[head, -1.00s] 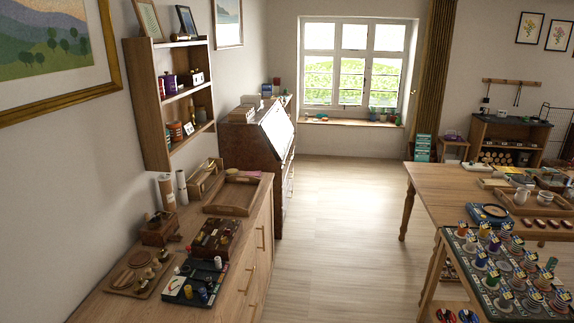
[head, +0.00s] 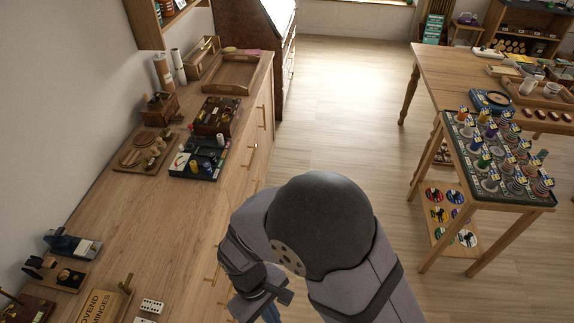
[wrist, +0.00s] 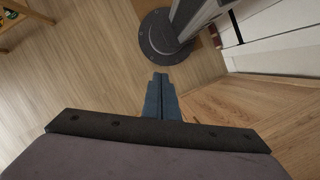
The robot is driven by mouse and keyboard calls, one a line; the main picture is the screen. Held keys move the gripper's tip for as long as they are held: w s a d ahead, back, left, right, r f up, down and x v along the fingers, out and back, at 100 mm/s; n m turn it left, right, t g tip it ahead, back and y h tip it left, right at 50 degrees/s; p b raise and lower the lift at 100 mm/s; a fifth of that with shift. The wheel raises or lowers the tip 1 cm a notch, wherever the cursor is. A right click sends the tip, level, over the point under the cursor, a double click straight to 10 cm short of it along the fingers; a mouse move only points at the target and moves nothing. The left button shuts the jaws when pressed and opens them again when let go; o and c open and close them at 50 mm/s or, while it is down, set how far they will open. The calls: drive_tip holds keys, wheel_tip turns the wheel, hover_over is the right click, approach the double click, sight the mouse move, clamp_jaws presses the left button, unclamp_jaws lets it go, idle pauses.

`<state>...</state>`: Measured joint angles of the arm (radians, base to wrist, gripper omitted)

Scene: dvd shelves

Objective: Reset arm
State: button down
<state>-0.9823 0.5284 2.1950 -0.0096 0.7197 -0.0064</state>
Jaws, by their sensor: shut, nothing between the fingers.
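My arm comes in from the bottom of the head view, folded, beside the front of the long wooden sideboard (head: 150,215). My gripper (head: 270,314) is at its lower end, partly cut off by the frame's bottom edge. In the wrist view my gripper (wrist: 161,77) shows its two blue-grey fingers pressed together, with nothing between them. They point toward the wooden floor (wrist: 75,75) and my round dark base.
Trays, boxes and small game pieces crowd the sideboard, including a dominoes box (head: 103,303) near the front. A small table (head: 480,195) with several spools stands right, before a larger wooden table (head: 440,75). The floor (head: 335,110) between is clear.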

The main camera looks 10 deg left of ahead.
drive_tip(key=w+d+r+m+y, duration=0.1)
drive_tip(key=w+d+r+m, duration=0.1)
drive_tip(key=d, duration=0.5)
drive_tip(key=w+d+r+m+t+y, duration=0.1)
drive_tip(key=w+d+r+m, duration=0.2)
drive_tip(key=d+r+m, duration=0.2)
drive_tip(key=w+d+r+m, duration=0.2)
drive_tip(key=d+r+m, duration=0.1)
drive_tip(key=d, duration=0.6)
drive_tip(key=shift+w+d+r+m+t+y, duration=0.2)
drive_tip(key=shift+d+r+m+t+y, duration=0.15)
drive_tip(key=shift+m, duration=0.35)
